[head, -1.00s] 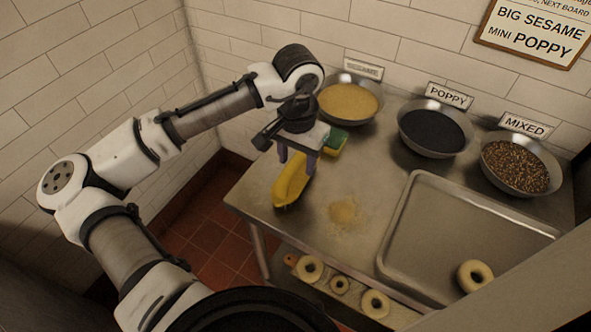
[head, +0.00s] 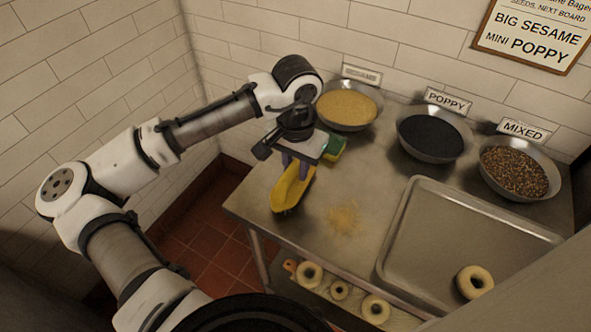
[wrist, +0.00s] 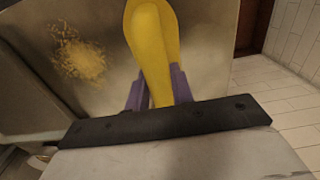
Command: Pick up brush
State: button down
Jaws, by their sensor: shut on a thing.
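The yellow brush (head: 291,191) lies on the left part of the steel table, long side pointing toward the front edge. My gripper (head: 295,165) is above its far end, pointing down, with its purple fingers closed on the yellow handle. In the wrist view the yellow handle (wrist: 155,60) runs up from between the purple fingers (wrist: 156,90). A wider yellow part lies around or under the handle; I cannot tell whether it is a separate piece. The fingertips and the brush's bristles are hidden.
A green and yellow sponge (head: 334,148) sits just behind my gripper. Bowls of sesame (head: 347,105), poppy (head: 431,137) and mixed seeds (head: 515,173) stand at the back. Spilled seeds (head: 343,219) lie right of the brush, before a tray (head: 440,225) with a bagel (head: 474,281).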

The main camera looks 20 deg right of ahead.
notch_tip(320, 180, up, 20)
jog(key=b, duration=0.1)
dwell(0.4)
jog(key=c, duration=1.8)
grip_release()
jog(key=shift+c, duration=1.4)
jog(key=shift+d, duration=0.1)
